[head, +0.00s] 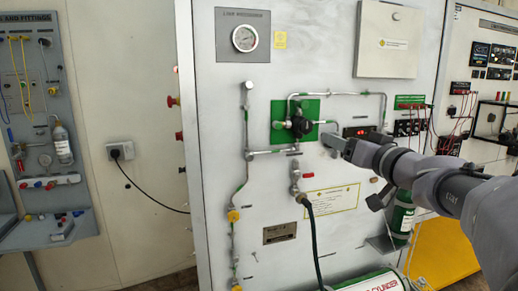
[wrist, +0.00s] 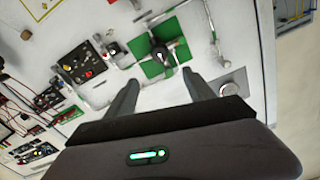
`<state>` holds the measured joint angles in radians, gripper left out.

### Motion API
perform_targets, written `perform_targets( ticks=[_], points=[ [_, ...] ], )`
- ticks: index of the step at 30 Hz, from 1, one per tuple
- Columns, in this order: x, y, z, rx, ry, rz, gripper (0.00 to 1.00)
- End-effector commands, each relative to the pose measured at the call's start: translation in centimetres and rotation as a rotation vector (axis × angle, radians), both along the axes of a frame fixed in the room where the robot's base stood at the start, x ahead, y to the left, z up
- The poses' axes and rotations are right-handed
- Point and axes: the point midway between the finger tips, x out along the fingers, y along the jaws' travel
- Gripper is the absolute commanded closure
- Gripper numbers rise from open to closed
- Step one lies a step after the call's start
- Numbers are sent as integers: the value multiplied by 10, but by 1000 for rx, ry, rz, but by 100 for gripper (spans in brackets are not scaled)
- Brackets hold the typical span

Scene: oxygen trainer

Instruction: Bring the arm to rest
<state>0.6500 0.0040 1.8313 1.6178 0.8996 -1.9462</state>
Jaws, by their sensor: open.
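My gripper (head: 333,143) is in front of the white trainer panel (head: 225,120), to the right of a black valve knob (head: 297,125) on a green square plate (head: 278,122). In the wrist view my gripper's two fingers (wrist: 161,92) are spread apart, with nothing between them. The black knob (wrist: 160,55) on its green plate lies beyond the fingertips in that view. My arm reaches in from the right side of the head view. How far the fingertips are from the panel I cannot tell.
Metal pipes (head: 248,120) run beside the green plate. A dark hose (head: 314,235) hangs below. A green cylinder (head: 375,283) lies at the bottom, and another (head: 402,215) stands under my arm. A gauge (head: 245,38) and a white box (head: 387,42) are above.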

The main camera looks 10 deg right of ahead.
Motion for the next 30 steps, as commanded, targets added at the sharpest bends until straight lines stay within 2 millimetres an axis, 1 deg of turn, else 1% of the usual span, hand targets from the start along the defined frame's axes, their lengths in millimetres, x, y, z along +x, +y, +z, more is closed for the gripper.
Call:
perform_targets(
  ticks=[2,4,5,6,8,9,11,12,13,14,15,18,19,21,22,30],
  points=[
    [-3,14,-4,12,23,25,38],
    [-12,52,-17,49,91,91,38],
    [-19,76,-26,73,138,129,38],
    [-33,110,-42,107,217,183,38],
    [-64,160,-72,157,360,249,38],
    [-88,189,-94,185,463,278,38],
    [-130,223,-129,214,619,291,38],
    [-159,238,-153,223,719,281,38],
    [-181,246,-171,229,788,262,38],
    [-201,251,-187,229,850,238,38],
    [-226,253,-207,226,919,197,38],
    [-272,246,-244,210,1025,86,38],
    [-280,243,-252,207,1042,57,38],
    [-293,237,-263,200,1062,9,38],
    [-296,235,-265,199,1066,-5,38],
    [-297,232,-267,201,1070,-19,38]
  ],
)
